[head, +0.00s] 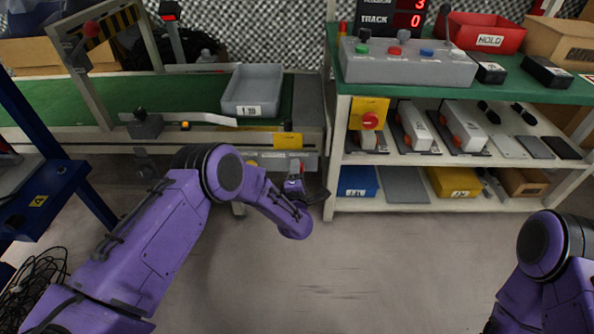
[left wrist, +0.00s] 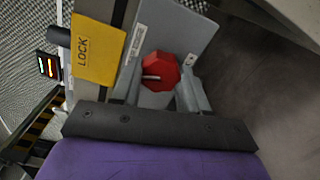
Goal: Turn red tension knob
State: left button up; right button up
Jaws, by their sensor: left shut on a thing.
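The red tension knob (left wrist: 160,72) is a faceted red knob with a pale mark, on a grey plate (left wrist: 185,32) beside a yellow LOCK tag (left wrist: 97,48) in the left wrist view. My left gripper (left wrist: 160,92) has its grey fingers on either side of the knob and is shut on it. In the head view the left gripper (head: 295,180) is at the conveyor's lower right end, below its yellow tag (head: 287,141); the gripper mostly hides the knob there. My right arm shows at the right edge, its gripper out of view.
The green conveyor (head: 170,97) carries a grey tray (head: 252,90). To the right, a shelf unit (head: 430,206) holds bins, devices and another red knob (head: 370,121) on a yellow plate. A blue stand (head: 58,190) is at left. The front floor is clear.

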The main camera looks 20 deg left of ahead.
pick_arm(q)
jog(key=shift+s+f+m, duration=0.1)
jog(key=shift+m, duration=1.1)
jog(key=o, duration=1.1)
jog(key=shift+c, duration=0.2)
jog(key=p+v, duration=0.4)
jog(key=v, duration=0.6)
jog(key=shift+s, duration=0.3)
